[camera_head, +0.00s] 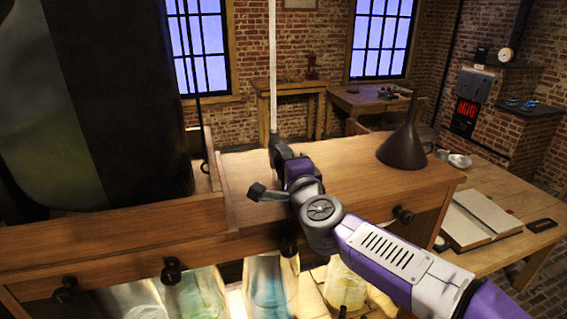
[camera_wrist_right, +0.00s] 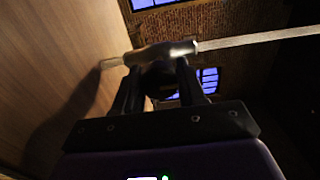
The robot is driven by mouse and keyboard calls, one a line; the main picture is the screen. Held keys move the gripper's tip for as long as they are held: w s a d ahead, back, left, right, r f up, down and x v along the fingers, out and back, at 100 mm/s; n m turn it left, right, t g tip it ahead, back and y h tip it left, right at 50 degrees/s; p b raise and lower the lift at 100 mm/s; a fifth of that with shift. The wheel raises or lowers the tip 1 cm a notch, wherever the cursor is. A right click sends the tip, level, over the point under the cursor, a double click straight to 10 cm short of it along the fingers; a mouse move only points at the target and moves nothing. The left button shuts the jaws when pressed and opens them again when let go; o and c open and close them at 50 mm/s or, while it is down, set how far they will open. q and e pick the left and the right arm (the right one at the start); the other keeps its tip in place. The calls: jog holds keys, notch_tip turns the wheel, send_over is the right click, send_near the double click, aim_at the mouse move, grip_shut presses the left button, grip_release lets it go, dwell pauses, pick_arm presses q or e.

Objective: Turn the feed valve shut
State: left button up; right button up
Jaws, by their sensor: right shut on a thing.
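The feed valve shows in the right wrist view as a thick metal body (camera_wrist_right: 165,52) on a thin pale pipe (camera_wrist_right: 245,41). In the head view the pipe (camera_head: 272,65) comes straight down from above to the wooden top. My right gripper (camera_head: 280,150) is at the pipe's lower end. In the right wrist view its two fingers (camera_wrist_right: 160,82) are shut on a dark part just in front of the metal body, seemingly the valve's handle. The fingers and shadow hide most of this part, so its turn angle cannot be told. My left gripper is out of view.
A large dark glass vessel (camera_head: 100,100) stands at the left. A dark funnel (camera_head: 408,145) stands on the wooden top (camera_head: 350,178) at the right. Black knobs (camera_head: 172,270) line its front, above several glass jars (camera_head: 270,285). An open book (camera_head: 480,218) lies at the lower right.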

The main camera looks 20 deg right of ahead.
jog(key=shift+d+r, duration=0.15)
jog(key=o, duration=1)
jog(key=s, duration=0.7)
jog(key=shift+s+d, duration=0.1)
jog(key=shift+s, duration=0.2)
